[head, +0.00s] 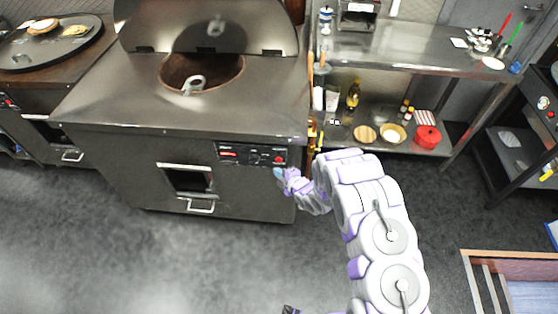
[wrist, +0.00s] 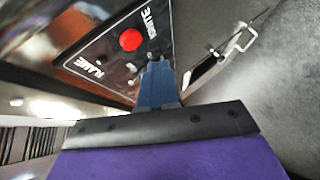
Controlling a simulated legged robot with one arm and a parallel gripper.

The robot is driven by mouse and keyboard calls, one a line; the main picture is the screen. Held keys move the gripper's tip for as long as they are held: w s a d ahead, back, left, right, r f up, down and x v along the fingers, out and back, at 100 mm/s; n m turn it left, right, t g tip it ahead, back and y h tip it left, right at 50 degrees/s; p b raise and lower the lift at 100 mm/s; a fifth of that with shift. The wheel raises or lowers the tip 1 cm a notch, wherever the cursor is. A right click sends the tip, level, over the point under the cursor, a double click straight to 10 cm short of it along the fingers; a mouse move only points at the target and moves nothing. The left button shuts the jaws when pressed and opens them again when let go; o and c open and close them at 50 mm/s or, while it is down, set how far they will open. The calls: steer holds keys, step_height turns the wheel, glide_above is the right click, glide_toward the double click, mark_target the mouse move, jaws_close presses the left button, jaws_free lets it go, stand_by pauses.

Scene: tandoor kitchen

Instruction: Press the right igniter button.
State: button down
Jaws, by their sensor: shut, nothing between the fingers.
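The tandoor's black control panel (head: 250,154) is on the upper front of the steel oven in the head view. A red round button (head: 279,159) sits at the panel's right end. In the wrist view the red button (wrist: 131,39) lies on the panel between the white words IGNITE and FLAME. My gripper (head: 277,172) is just below the panel's right end. In the wrist view its blue fingers (wrist: 158,68) are together and empty, with their tips over the panel beside the red button. I cannot tell whether they touch the panel.
The tandoor (head: 130,150) has a door handle (head: 200,207) low on its front. A steel shelf table (head: 400,50) with bottles and a red pot (head: 427,137) stands right of it. A dark rack (head: 520,140) is at far right. The grey floor in front is open.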

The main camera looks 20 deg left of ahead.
steer(key=shift+w+a+f, duration=0.1)
steer(key=shift+w+a, duration=0.1)
steer(key=shift+w, duration=0.35)
steer(key=shift+w+a, duration=0.2)
steer(key=shift+w, duration=0.3)
steer(key=shift+w, duration=0.15)
stand_by(1.2)
steer(key=shift+w+r+b, duration=0.2)
steer(key=shift+w+b, duration=0.1)
steer(key=shift+b, duration=0.05)
steer(key=shift+w+a, duration=0.1)
steer(key=shift+w, duration=0.25)
stand_by(0.9)
steer(key=shift+s+d+b, duration=0.2)
steer(key=shift+s+b, duration=0.15)
steer(key=shift+s, duration=0.45)
steer(key=shift+s+d+b, duration=0.15)
steer(key=shift+s+d, duration=0.05)
steer(key=shift+s, duration=0.6)
steer(key=shift+s+d+b, duration=0.1)
steer(key=shift+s+d, duration=0.1)
steer(key=shift+s, duration=0.6)
steer(key=shift+s+d+b, duration=0.15)
steer(key=shift+s+d, duration=0.05)
steer(key=shift+s, duration=0.6)
